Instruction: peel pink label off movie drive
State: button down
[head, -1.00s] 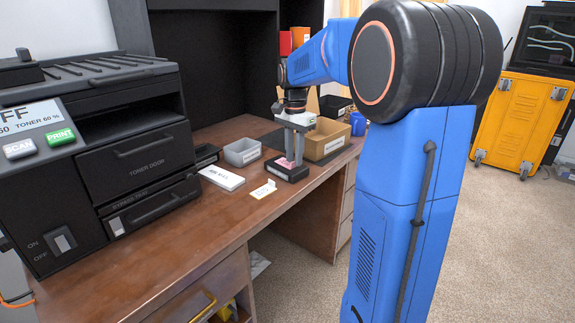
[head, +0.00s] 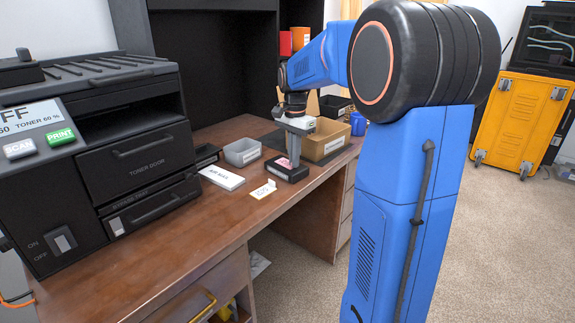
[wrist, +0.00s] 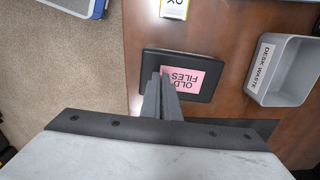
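A black drive (head: 286,174) lies flat on the wooden desk near its right edge, and it also shows in the wrist view (wrist: 205,58). A pink label (wrist: 187,79) reading "OLD FILES" is on its top face; it shows small in the head view (head: 281,162). My gripper (wrist: 160,73) points down at the drive, with its fingers close together and their tips over the label's left edge in the wrist view. I cannot tell whether the tips pinch the label. In the head view my gripper (head: 293,160) stands over the drive and partly hides the label.
A grey "DESK WASTE" bin (wrist: 283,70) stands beside the drive. A cardboard box (head: 323,138) is behind it. A small white-and-yellow card (head: 263,189) and a white stack (head: 222,178) lie in front. A large black printer (head: 110,140) fills the left.

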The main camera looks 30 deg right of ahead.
jog(key=shift+s+d+r, duration=0.1)
jog(key=shift+s+r, duration=0.15)
jog(key=shift+r, duration=0.65)
jog(key=shift+s+r, duration=0.2)
jog(key=shift+r, duration=0.65)
dwell(0.9)
jog(key=shift+r, duration=2.5)
